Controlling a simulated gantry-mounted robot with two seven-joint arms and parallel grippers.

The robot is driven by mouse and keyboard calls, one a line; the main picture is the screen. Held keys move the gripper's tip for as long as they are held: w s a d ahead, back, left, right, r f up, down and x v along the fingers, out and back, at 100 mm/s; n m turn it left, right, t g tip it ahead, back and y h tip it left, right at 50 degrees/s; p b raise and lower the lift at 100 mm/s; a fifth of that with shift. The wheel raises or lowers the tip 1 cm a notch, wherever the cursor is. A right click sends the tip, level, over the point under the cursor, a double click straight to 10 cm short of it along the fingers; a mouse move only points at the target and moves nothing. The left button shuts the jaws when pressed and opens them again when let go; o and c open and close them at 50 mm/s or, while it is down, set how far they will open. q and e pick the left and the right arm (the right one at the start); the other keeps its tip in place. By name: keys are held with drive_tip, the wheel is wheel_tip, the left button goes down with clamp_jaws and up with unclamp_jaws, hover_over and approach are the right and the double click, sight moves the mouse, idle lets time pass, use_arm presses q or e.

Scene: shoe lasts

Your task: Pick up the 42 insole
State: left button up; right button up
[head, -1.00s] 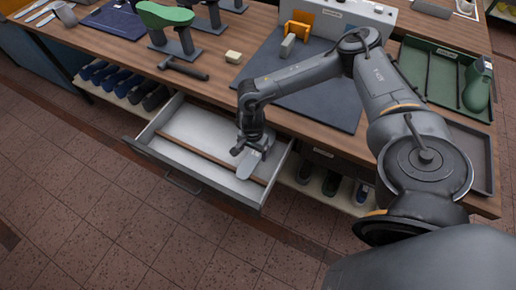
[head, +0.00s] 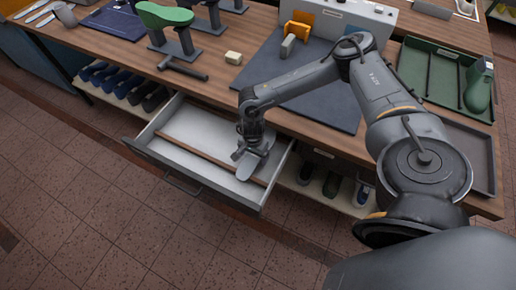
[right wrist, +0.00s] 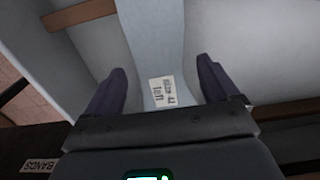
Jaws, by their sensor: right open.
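A pale grey-blue insole (head: 247,170) lies in the right part of the open drawer (head: 190,130). It also shows in the right wrist view (right wrist: 153,35), with a white label (right wrist: 162,90) that reads "left" and a size number too small to read surely. My right gripper (head: 243,153) is down in the drawer above the insole. In the right wrist view its two dark fingers (right wrist: 160,82) are apart, one on each side of the insole, with a gap to it. Whether the fingertips reach the drawer floor cannot be told. My left gripper is not in view.
A wooden divider (head: 196,152) runs along the drawer. Drawer walls are close around my right gripper. The bench above holds a dark mat (head: 310,95), a green tray (head: 425,75) and a green last on a stand (head: 163,15). Shoes stand on the shelf below.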

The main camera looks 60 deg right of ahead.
drive_tip(key=shift+f, duration=0.1)
drive_tip(key=shift+c, duration=0.2)
drive_tip(key=c, duration=1.1)
